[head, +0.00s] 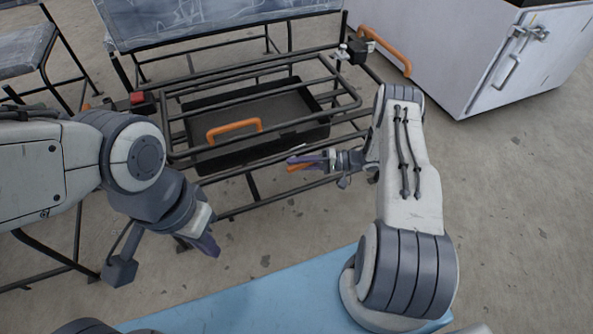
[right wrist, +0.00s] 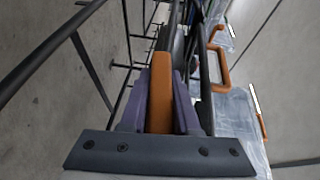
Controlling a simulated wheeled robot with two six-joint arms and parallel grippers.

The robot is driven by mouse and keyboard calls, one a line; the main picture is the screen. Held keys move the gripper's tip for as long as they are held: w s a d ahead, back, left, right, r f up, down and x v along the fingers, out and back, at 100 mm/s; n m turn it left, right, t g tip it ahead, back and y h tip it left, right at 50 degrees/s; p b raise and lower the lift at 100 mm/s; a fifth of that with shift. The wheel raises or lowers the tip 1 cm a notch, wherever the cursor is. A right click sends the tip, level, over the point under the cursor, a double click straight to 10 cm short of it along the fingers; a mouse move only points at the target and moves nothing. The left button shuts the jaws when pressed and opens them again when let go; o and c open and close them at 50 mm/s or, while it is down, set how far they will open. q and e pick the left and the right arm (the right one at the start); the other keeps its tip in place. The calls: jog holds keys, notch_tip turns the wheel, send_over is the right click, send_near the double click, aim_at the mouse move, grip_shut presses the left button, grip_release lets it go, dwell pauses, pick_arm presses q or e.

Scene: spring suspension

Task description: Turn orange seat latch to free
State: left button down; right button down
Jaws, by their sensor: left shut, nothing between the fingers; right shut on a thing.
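In the head view my right gripper (head: 305,162) is at the near side of the black tube frame. It is shut on an orange bar-shaped latch (head: 299,167). In the right wrist view this orange latch (right wrist: 160,90) runs lengthwise between the two purple fingers (right wrist: 165,115), which press on its sides. Where the latch joins the frame is hard to see. My left gripper (head: 208,243) is shut and empty, pointing down in front of the frame, apart from it.
A black tray (head: 280,120) with an orange handle (head: 235,128) sits within the tube frame. A red block (head: 142,100) sits at the left. Grey floor is clear at the right.

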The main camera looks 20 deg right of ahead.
pick_arm(q)
jog(key=shift+f+b, duration=0.8)
jog(key=shift+f, duration=0.35)
pick_arm(e)
jog(key=shift+w+m+t+y, duration=0.1)
jog(key=shift+m+t+y, duration=0.2)
jog(key=shift+y, duration=0.2)
jog(key=c, duration=0.6)
grip_release()
jog(key=shift+c, duration=0.2)
jog(key=shift+d, duration=0.1)
pick_arm(q)
jog(key=shift+r+p, duration=0.75)
pick_arm(e)
jog(key=v, duration=1)
jog(key=shift+d+f, duration=0.1)
